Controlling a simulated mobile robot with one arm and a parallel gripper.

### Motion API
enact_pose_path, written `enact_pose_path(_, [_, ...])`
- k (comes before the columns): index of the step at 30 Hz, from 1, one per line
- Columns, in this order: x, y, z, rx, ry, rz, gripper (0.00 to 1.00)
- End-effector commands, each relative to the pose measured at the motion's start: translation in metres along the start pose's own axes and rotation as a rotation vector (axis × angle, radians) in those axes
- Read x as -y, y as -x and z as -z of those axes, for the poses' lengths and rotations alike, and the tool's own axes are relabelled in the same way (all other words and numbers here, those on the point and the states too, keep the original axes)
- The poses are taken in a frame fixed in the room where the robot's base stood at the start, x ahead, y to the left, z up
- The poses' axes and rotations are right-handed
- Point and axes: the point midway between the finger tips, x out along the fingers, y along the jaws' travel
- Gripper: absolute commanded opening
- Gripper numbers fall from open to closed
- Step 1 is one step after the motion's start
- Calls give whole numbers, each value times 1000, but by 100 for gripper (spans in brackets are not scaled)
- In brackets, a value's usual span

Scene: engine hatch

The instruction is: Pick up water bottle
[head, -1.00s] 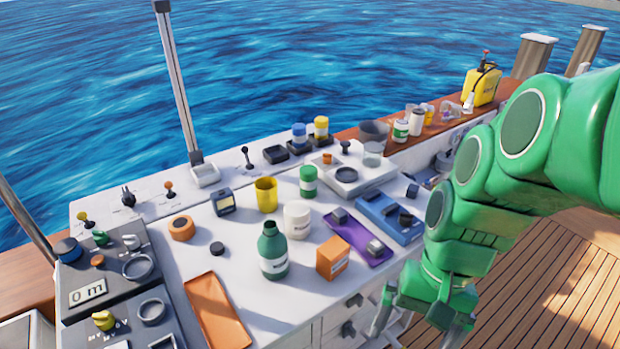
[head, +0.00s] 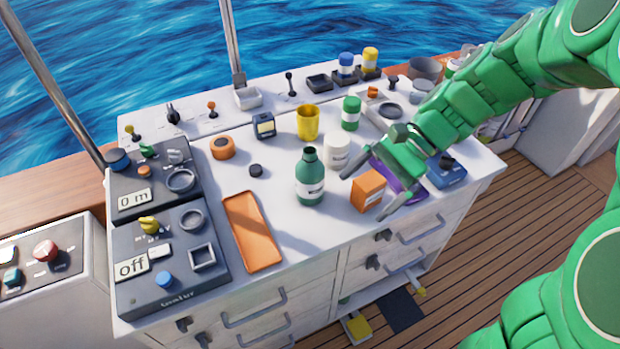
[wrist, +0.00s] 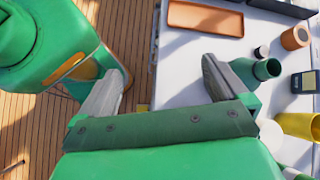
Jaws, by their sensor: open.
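The water bottle appears to be the dark green bottle (head: 310,182) with a white label, standing upright on the white worktop. It also shows in the wrist view, where its green neck and shoulder (wrist: 267,69) are partly hidden behind the right-hand finger. My gripper (head: 366,194) is open and empty, to the right of the bottle and apart from it, with its fingers pointing left. In the head view its fingers span the orange box (head: 367,188). In the wrist view my gripper (wrist: 164,75) has nothing between its fingers.
A white jar (head: 337,152) and a yellow cup (head: 308,122) stand behind the bottle. An orange tray (head: 251,232) lies to its left, beside grey control panels (head: 170,265). A purple tray (head: 414,189) lies under my gripper. Bare worktop shows between the tray and the bottle.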

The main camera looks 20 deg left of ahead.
Motion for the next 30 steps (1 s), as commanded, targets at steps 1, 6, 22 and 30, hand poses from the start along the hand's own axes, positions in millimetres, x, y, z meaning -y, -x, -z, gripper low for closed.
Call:
enact_pose_path(1, [8, -3, 6, 22, -20, 12, 100])
enact_pose_path(6, [35, -8, 25, 90, -94, 58, 100])
enact_pose_path(22, [102, -30, 92, 288, -333, 170, 100])
enact_pose_path(30, [121, -40, 118, 356, -422, 203, 100])
